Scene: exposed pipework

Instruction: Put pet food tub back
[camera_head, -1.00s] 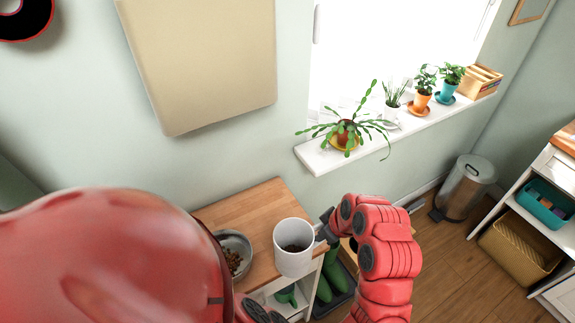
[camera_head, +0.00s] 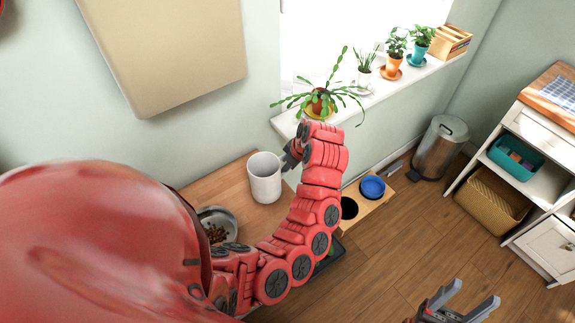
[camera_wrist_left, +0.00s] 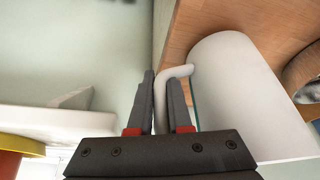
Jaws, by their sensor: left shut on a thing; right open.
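A white tub with a side handle (camera_head: 264,180) is upright at the right end of the wooden counter top (camera_head: 222,187). I cannot tell if its base touches the wood, and its contents are hidden. My left gripper (camera_head: 292,154) is at its right side. In the left wrist view, the fingers (camera_wrist_left: 166,98) are shut on the tub's handle (camera_wrist_left: 176,74), and the pale tub body (camera_wrist_left: 240,95) fills the right side. My right gripper (camera_head: 461,301) is open and empty at the bottom right, over the floor.
A metal bowl of kibble (camera_head: 217,228) stands left of the tub, partly hidden by my arm. A low wooden stand (camera_head: 378,203) holds a blue bowl (camera_head: 372,187) beside a dark round opening. Potted plants line the windowsill (camera_head: 285,123) above.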

